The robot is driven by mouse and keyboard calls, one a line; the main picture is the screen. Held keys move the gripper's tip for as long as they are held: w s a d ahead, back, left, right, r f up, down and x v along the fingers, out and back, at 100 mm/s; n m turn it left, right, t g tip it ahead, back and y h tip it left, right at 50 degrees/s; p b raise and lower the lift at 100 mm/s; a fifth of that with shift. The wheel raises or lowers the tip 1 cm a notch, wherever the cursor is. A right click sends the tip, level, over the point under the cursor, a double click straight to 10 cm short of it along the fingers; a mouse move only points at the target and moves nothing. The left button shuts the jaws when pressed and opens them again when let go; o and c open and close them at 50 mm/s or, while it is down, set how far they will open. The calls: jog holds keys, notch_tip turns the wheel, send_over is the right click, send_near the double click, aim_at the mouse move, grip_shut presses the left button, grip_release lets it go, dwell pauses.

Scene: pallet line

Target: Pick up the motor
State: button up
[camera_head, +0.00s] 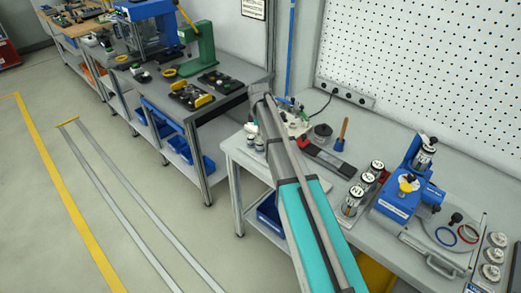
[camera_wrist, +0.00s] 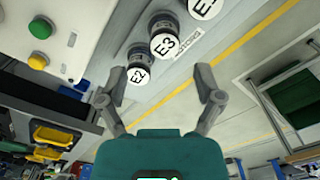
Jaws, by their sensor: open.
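My gripper (camera_wrist: 160,88) is in the wrist view with its two fingers spread and nothing between them. Just beyond the fingertips stand dark cylinders with white labelled caps: one marked E2 (camera_wrist: 138,75), one marked E3 (camera_wrist: 165,44), and a third (camera_wrist: 203,8) cut off by the top edge. E2 is nearest the left finger, apart from it. In the head view, small capped cylinders (camera_head: 255,143) stand at the left end of the bench; my arm hides my gripper there. No label reads "motor", so I cannot tell which thing it is.
A white box with green and yellow buttons (camera_wrist: 40,48) is beside the cylinders. The grey bench (camera_head: 318,178) also holds more capped cylinders (camera_head: 376,168), a blue fixture (camera_head: 398,200) and a dark grey-and-red tool (camera_head: 325,158). A perforated wall panel (camera_head: 425,70) is behind. The floor at left is clear.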

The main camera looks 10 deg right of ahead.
aim_at(260, 143)
jog(key=shift+f, duration=0.1)
dwell(0.3)
jog(key=shift+s+f+b, duration=0.2)
jog(key=shift+f+b, duration=2.35)
jog(key=shift+b, duration=0.05)
grip_shut()
